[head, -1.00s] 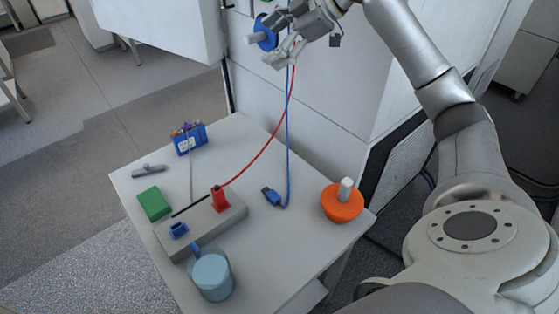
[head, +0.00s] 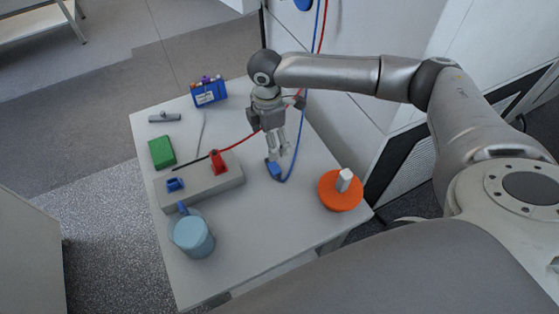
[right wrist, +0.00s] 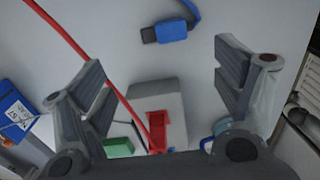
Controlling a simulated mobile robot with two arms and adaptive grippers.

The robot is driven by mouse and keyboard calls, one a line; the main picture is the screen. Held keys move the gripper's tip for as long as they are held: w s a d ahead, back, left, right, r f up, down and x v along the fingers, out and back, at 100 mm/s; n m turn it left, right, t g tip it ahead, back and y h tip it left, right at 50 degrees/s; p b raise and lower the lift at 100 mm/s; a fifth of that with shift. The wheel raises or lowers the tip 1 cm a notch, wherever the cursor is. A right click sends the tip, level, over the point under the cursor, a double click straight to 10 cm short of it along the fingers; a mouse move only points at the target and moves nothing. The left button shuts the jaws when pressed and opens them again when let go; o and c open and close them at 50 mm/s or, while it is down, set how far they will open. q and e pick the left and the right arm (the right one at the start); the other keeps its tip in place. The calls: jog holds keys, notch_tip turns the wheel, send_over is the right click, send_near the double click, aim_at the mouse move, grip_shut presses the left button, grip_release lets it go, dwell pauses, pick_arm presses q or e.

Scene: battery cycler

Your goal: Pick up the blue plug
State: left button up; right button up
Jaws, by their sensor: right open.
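The blue plug (head: 274,170) lies on the grey table, on the end of a blue cable (head: 302,118). My right gripper (head: 279,149) is above the table, just behind and over the plug, pointing down. In the right wrist view the blue plug (right wrist: 172,31) with its dark tip lies at the top, between and beyond the two spread fingers (right wrist: 160,85). The gripper is open and empty. I cannot tell the exact height gap to the plug. My left gripper is not in view.
A grey block (head: 222,182) holds a red plug (head: 218,162) and a blue piece (head: 175,185). A red cable runs behind my gripper. The table's front middle is clear.

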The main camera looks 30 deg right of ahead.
send_over(272, 164)
jog(key=f, duration=0.4)
jog(key=shift+w+a+f+p, duration=0.2)
jog(key=shift+a+f+p, duration=0.1)
jog(key=shift+f+p, duration=0.1)
jog(key=f, duration=0.1)
jog(key=f+p, duration=0.1)
jog(key=f, duration=0.2)
jog(key=shift+s+d+f+p, duration=0.3)
jog(key=shift+s+d+f, duration=0.05)
jog(key=shift+f, duration=0.55)
jog(key=c, duration=1)
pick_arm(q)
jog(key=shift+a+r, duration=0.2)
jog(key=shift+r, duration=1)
pick_arm(e)
jog(key=shift+c, duration=0.2)
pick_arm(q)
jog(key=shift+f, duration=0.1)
pick_arm(e)
jog(key=shift+r, duration=0.15)
